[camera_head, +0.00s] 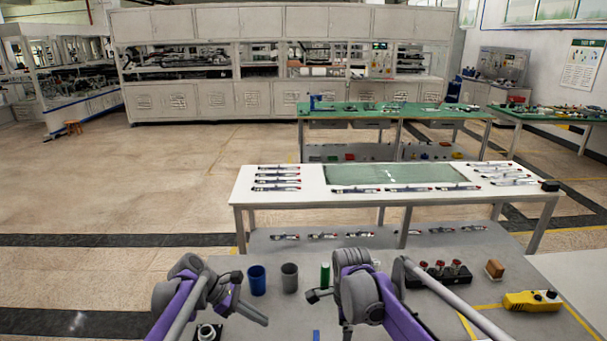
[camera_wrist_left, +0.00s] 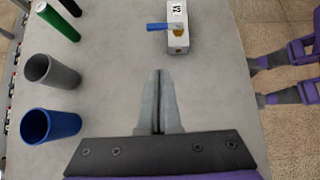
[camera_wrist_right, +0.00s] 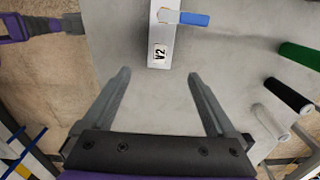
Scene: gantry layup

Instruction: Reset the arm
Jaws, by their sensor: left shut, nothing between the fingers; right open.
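My left gripper (camera_wrist_left: 159,75) is shut and empty above the grey worktop (camera_wrist_left: 115,90), its fingers pressed together. It also shows low in the head view (camera_head: 258,315), right of the purple left arm. My right gripper (camera_wrist_right: 158,75) is open in the right wrist view, its two fingers wide apart with only bare worktop between them. A white block marked V2 with a blue lever (camera_wrist_left: 177,30) lies ahead of the left fingertips. The same V2 block (camera_wrist_right: 162,45) is ahead of the right fingers. Neither gripper touches it.
A blue cup (camera_head: 257,280), a grey cup (camera_head: 289,278) and a green cylinder (camera_head: 325,273) stand beyond the arms. A black rack with red knobs (camera_head: 440,274), a brown block (camera_head: 494,268) and a yellow device (camera_head: 531,301) sit at right. A white table (camera_head: 280,201) stands behind.

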